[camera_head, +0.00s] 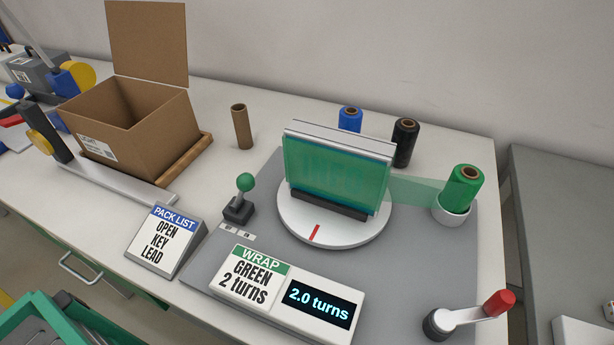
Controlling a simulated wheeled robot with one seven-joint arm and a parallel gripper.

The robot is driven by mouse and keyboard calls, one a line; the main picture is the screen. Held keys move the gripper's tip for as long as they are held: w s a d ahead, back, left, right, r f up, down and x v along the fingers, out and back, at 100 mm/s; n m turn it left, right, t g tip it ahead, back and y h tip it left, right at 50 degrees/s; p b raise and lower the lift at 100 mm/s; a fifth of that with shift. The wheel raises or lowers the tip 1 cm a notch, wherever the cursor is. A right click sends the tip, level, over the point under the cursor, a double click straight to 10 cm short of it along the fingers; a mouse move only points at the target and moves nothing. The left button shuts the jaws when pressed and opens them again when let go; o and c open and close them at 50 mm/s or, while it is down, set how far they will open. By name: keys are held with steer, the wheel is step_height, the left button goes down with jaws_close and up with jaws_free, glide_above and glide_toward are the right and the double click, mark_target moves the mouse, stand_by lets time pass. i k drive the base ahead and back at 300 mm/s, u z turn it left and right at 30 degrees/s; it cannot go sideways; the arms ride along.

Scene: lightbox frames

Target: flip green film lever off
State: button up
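The film lever has a green ball knob (245,182) on a short stem above a dark base (238,211). It stands on the grey wrapping plate, left of the turntable. The stem leans slightly to the right; small labels in front of the base are too small to read. Green film (415,189) stretches from the green roll (464,187) to the panel (335,165) upright on the white turntable (360,235). The panel is covered in green film. The display (318,303) reads "2.0 turns". My gripper is not in view.
A sign (250,280) reads "WRAP GREEN 2 turns". A pack list sign (166,240) stands left of the lever. A red-handled crank (468,316) is front right. Blue (350,119) and black (405,143) rolls stand behind the panel. An open cardboard box (135,122) is back left.

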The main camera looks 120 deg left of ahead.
mark_target(244, 182)
steer(key=u, duration=3.75)
steer(key=k, duration=0.9)
steer(key=i, duration=0.75)
steer(key=z, duration=0.05)
